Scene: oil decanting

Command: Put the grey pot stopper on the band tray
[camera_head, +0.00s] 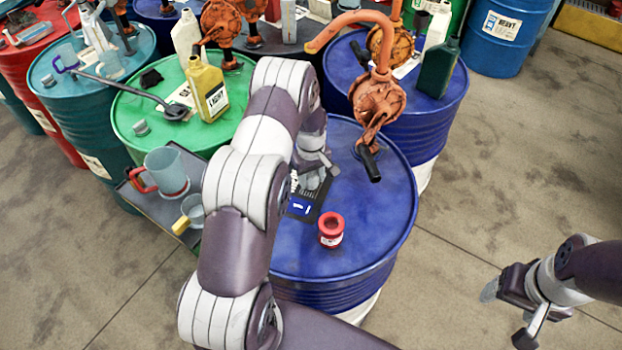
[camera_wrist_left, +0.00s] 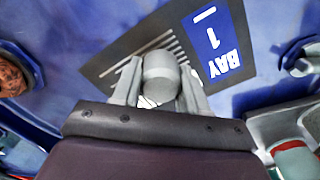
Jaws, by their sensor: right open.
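The grey pot stopper (camera_wrist_left: 160,75) shows as a round grey cap between the fingers of my left gripper (camera_wrist_left: 160,90) in the left wrist view. The fingers press close on both its sides, with no clear gap. My left gripper (camera_head: 314,178) is over the dark mat marked BAY 1 on the near blue drum in the head view, largely hidden by my arm. I cannot tell whether the stopper touches the mat. A dark tray (camera_head: 160,214), possibly the band tray, is left of this drum. My right gripper (camera_head: 508,312) is open and empty over the floor.
The near blue drum (camera_head: 375,225) carries a red-rimmed pot (camera_head: 331,230) and an orange pump (camera_head: 380,98). A mug with a red handle (camera_head: 165,172) and a yellow-handled cup (camera_head: 190,214) stand on the tray. A yellow oil bottle (camera_head: 208,90) stands on the green drum.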

